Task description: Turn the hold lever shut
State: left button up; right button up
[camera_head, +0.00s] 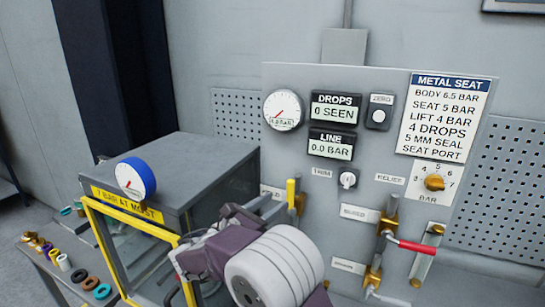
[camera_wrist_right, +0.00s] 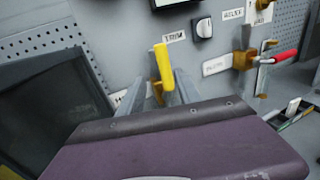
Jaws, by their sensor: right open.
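A yellow lever (camera_head: 291,193) stands upright on a brass valve on the grey panel. Its label beside it is mostly hidden, so I cannot read it as the hold lever. In the right wrist view the yellow lever (camera_wrist_right: 162,62) shows between the two grey fingers of my right gripper (camera_wrist_right: 160,92). In the head view my right gripper (camera_head: 272,206) is just left of the lever, its jaws open and facing the panel. I cannot tell whether a finger touches the lever. My purple wrist hides the lower part of the valve. My left gripper is not in view.
A red-handled lever (camera_head: 415,246) sits on a brass valve to the right, near the bleed label (camera_head: 360,213). The trim knob (camera_head: 347,179) is above. A grey box (camera_head: 190,170) and a yellow frame (camera_head: 105,245) stand close on the left. The line display (camera_head: 330,145) reads 0.0 bar.

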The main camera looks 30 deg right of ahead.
aim_at(289, 192)
jog(key=s+r, duration=0.2)
jog(key=s, duration=0.1)
jog(key=shift+n+t, duration=0.3)
jog(key=w+d+p, duration=0.1)
jog(key=d, duration=0.1)
jog(key=w+d+p, duration=0.1)
jog(key=w+d, duration=0.1)
jog(key=w+d+p, duration=0.1)
jog(key=w+d, duration=0.1)
jog(key=shift+w+d+f+p, duration=0.1)
jog(key=shift+w+f+p, duration=0.05)
jog(key=shift+f+p, duration=0.2)
jog(key=shift+s+d, duration=0.2)
jog(key=shift+d, duration=0.05)
jog(key=shift+s+d, duration=0.1)
jog(key=shift+s, duration=0.2)
jog(key=shift+w, duration=0.35)
jog(key=c, duration=0.4)
grip_shut()
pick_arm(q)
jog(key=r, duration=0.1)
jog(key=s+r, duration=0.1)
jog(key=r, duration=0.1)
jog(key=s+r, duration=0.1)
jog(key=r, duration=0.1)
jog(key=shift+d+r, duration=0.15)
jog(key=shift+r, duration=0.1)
